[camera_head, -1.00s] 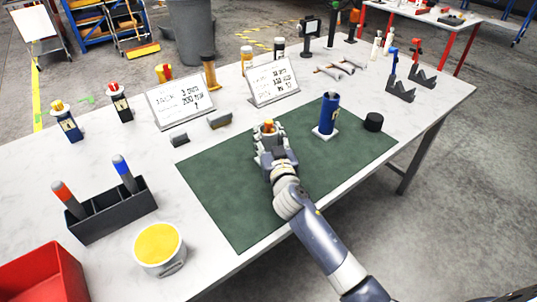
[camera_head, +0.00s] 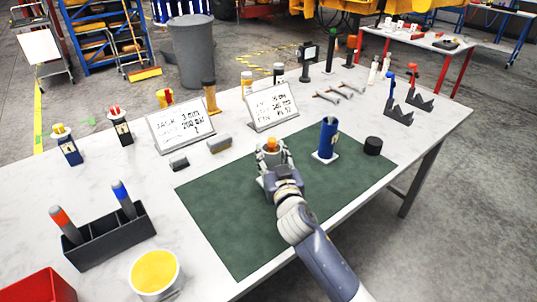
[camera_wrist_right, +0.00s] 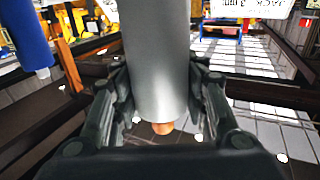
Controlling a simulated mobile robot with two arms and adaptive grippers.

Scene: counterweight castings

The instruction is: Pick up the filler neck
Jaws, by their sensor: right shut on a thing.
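My right gripper (camera_head: 272,152) is over the green mat, its arm coming in from the lower right. In the right wrist view its fingers (camera_wrist_right: 160,110) are on either side of a grey cylinder (camera_wrist_right: 157,50) with an orange end, and shut on it. This appears to be the filler neck; its orange end (camera_head: 271,144) shows between the fingers in the head view. The gripper hides most of it there, and I cannot tell whether it is clear of the mat. My left gripper is not in view.
On the green mat (camera_head: 225,215), a blue cylinder (camera_head: 328,138) on a white base stands right of the gripper, near a black cap (camera_head: 373,146). Two sign boards (camera_head: 180,126) stand behind. A black rack (camera_head: 110,237) and a yellow-topped tub (camera_head: 155,273) are at left.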

